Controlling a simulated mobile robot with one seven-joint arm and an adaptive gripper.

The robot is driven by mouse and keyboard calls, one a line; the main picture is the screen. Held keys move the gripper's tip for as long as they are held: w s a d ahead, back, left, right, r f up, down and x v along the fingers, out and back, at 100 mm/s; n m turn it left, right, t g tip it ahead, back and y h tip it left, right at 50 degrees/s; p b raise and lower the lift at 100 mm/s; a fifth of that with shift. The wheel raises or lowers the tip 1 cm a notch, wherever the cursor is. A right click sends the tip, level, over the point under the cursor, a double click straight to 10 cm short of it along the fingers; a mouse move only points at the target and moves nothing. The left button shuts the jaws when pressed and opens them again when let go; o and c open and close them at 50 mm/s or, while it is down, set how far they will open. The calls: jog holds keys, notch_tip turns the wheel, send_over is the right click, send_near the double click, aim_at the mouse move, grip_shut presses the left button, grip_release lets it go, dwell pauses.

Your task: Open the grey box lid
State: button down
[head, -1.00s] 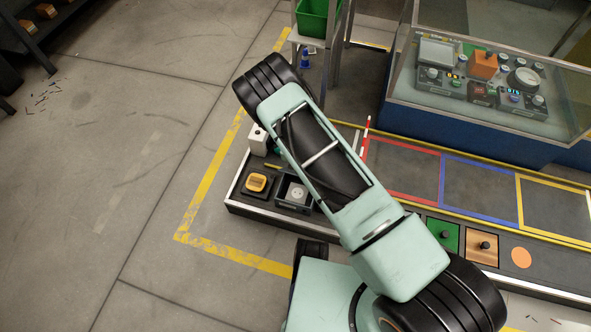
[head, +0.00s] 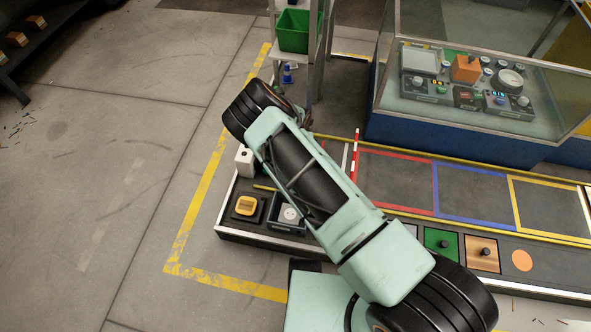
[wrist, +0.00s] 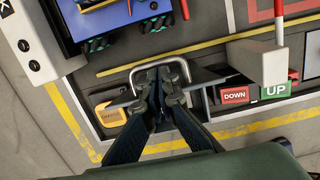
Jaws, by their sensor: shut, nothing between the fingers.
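In the head view a small dark grey box (head: 273,226) stands on the near left of the bench. Its top looks open, with a pale round piece (head: 290,213) inside. My arm hides its right side. In the wrist view my gripper (wrist: 161,77) is shut and empty, with its fingertips at a pale U-shaped handle (wrist: 133,72). I cannot tell whether they touch it. Grey edges (wrist: 203,78) show beside the fingers, but the fingers hide most of what lies below. My gripper is hidden behind my arm in the head view.
A yellow button (head: 247,205) sits left of the box, with a white block (head: 244,160) behind it. In the wrist view, DOWN (wrist: 235,95) and UP (wrist: 275,90) labels and a red-tipped post (wrist: 279,12) stand right.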

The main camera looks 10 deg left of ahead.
jog(key=shift+w+d+f+b, duration=0.1)
jog(key=shift+w+f+b, duration=0.25)
jog(key=shift+w, duration=0.35)
jog(key=shift+r, duration=0.2)
notch_tip(320, 180, up, 12)
jog(key=s, duration=0.1)
jog(key=shift+f, duration=0.15)
